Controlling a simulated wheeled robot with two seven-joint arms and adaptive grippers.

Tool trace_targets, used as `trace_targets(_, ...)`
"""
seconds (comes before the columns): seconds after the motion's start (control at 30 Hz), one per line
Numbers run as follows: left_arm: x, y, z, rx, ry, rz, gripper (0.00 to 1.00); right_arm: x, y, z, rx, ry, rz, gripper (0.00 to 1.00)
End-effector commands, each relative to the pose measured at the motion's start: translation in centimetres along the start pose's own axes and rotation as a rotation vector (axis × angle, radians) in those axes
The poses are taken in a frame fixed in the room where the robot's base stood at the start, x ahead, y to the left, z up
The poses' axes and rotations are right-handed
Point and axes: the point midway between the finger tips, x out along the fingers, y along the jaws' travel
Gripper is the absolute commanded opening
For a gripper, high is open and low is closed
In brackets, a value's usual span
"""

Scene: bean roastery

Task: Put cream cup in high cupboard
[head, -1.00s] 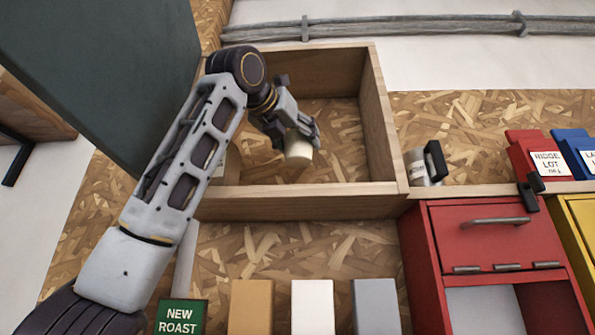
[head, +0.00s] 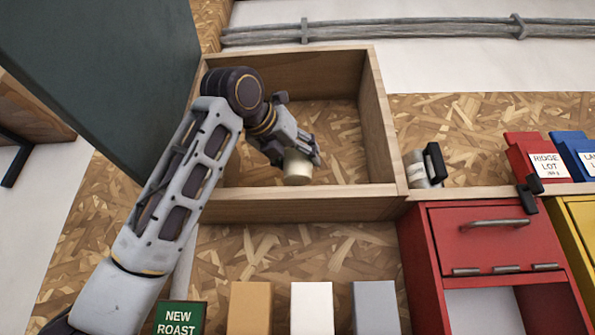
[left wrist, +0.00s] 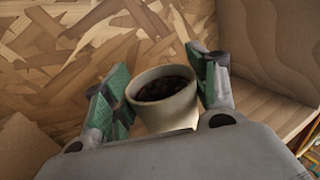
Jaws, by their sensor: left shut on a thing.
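The cream cup (head: 297,170) is inside the open high cupboard (head: 300,208), low in it near its front edge. My left gripper (head: 302,152) is shut on the cup and reaches into the cupboard from the left. In the left wrist view the cup (left wrist: 165,98) stands between the two green-padded fingers of the gripper (left wrist: 160,92), with dark contents inside. I cannot tell whether the cup's base touches the cupboard floor. The cupboard's dark green door (head: 110,80) stands open on the left. My right gripper is not in view.
A metal tin with a black handle (head: 425,167) stands on the shelf right of the cupboard, by red (head: 540,160) and blue bags. A red cabinet (head: 490,240) is below. The cupboard's right part looks clear. Several coloured packs stand lower down.

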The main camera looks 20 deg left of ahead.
Motion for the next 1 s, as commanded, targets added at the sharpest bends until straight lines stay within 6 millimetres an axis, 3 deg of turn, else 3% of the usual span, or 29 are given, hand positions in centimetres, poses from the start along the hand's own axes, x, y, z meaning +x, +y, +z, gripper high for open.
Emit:
trace_targets(0.6,0.0,0.0,-3.5,0.0,0.0,0.0,0.27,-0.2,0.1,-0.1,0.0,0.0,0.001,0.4)
trace_targets(1.0,0.0,0.0,-3.8,0.0,-0.001,0.0,0.27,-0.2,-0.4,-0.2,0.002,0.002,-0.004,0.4)
